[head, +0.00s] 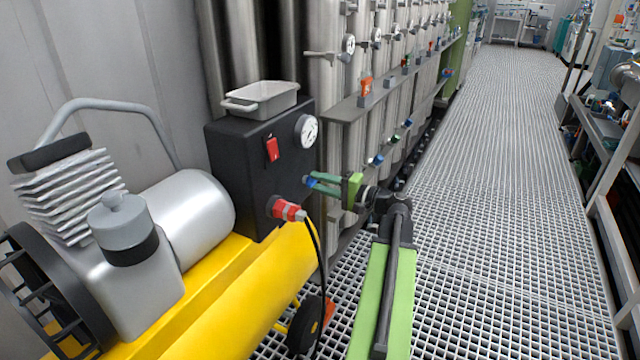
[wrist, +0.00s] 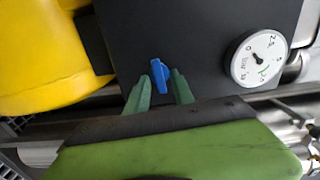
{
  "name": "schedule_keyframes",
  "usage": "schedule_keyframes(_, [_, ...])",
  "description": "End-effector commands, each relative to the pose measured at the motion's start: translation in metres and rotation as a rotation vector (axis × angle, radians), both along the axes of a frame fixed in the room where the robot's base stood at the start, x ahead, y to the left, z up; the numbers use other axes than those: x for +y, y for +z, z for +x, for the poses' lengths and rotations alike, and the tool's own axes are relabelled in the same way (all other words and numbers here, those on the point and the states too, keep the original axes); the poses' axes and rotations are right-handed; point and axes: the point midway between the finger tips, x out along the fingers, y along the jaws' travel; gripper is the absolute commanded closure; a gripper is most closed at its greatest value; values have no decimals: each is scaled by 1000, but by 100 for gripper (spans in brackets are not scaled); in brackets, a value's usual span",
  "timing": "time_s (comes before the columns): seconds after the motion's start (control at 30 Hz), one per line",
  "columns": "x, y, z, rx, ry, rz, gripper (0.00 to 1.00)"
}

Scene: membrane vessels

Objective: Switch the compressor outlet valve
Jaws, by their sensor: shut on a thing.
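The compressor outlet valve's blue handle (wrist: 159,76) sits on the front of a black box (wrist: 205,45) in the wrist view. It stands nearly upright in that picture, with the green fingers on either side. My gripper (wrist: 160,84) is shut on the handle. In the head view my gripper (head: 314,181) reaches in from the right, and the blue handle (head: 310,182) shows at its fingertips. The compressor's black box (head: 240,165) carries a red switch, a white round gauge (head: 306,131) and a red plug. The gauge also shows in the wrist view (wrist: 259,57).
The yellow compressor tank (head: 265,290) and silver motor fill the left. A black cable (head: 318,245) hangs from the red plug (head: 287,210) near my gripper. A grey tray (head: 262,101) rests on the box. Steel vessels stand behind. The grating floor to the right is clear.

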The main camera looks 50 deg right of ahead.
Motion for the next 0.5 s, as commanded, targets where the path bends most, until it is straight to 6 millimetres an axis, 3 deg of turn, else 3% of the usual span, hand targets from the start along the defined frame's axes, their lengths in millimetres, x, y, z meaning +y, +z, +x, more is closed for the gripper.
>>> schedule_keyframes(0.5, [1, -1, -1, 27, 7, 94, 100])
